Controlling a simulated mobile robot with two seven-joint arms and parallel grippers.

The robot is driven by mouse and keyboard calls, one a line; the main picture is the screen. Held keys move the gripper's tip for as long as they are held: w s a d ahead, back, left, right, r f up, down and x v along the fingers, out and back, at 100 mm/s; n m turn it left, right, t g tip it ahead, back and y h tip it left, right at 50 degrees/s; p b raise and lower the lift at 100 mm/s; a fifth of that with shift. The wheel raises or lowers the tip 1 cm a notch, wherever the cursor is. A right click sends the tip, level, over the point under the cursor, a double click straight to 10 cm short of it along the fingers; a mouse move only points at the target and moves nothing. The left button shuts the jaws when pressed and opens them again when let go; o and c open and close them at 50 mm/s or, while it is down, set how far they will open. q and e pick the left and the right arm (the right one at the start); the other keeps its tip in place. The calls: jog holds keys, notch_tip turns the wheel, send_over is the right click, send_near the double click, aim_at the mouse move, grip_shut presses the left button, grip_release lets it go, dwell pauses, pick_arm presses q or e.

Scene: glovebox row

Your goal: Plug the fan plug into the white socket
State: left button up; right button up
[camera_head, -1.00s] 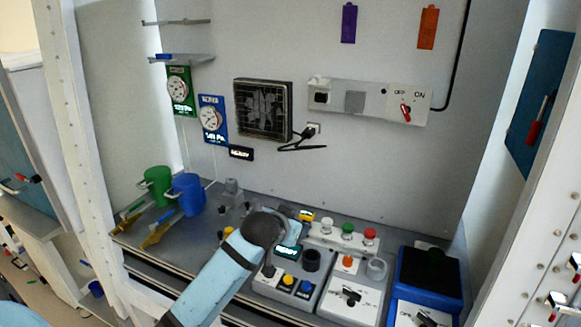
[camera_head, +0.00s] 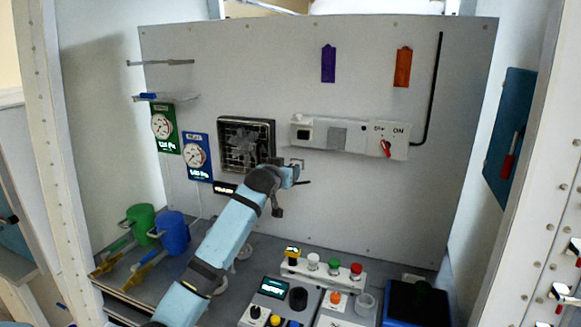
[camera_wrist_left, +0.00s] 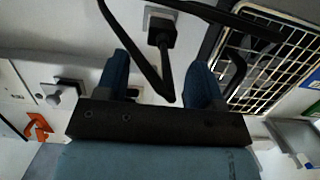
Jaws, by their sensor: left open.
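The fan (camera_head: 246,144) is a square black grille unit on the back wall, also at the right of the left wrist view (camera_wrist_left: 265,62). The black fan plug (camera_wrist_left: 162,34) sits at a small light plate on the wall, with its black cable looping in front. In the head view my arm mostly hides it. My left gripper (camera_head: 290,176) is open and close to the wall by the plug. In the left wrist view its blue fingertips (camera_wrist_left: 162,75) are apart, with cable crossing between them and the plug beyond. The white socket (camera_head: 303,134) is at the left end of the white wall panel.
The panel also bears a grey square (camera_head: 337,137) and a red ON/OFF switch (camera_head: 385,148). Gauges (camera_head: 196,156) hang left of the fan. Green and blue mugs (camera_head: 173,232) and button boxes (camera_head: 324,268) stand on the bench below.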

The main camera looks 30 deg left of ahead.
pick_arm(q)
jog(key=x, duration=0.4)
jog(key=shift+w, duration=0.15)
jog(key=shift+w+a+f+p, duration=0.2)
jog(key=shift+w+p, duration=0.1)
jog(key=shift+w, duration=0.4)
jog(key=shift+c, duration=0.3)
jog(key=c, duration=0.9)
jog(key=shift+o, duration=0.7)
jog(key=shift+c, duration=1.4)
jog(key=shift+s, duration=0.15)
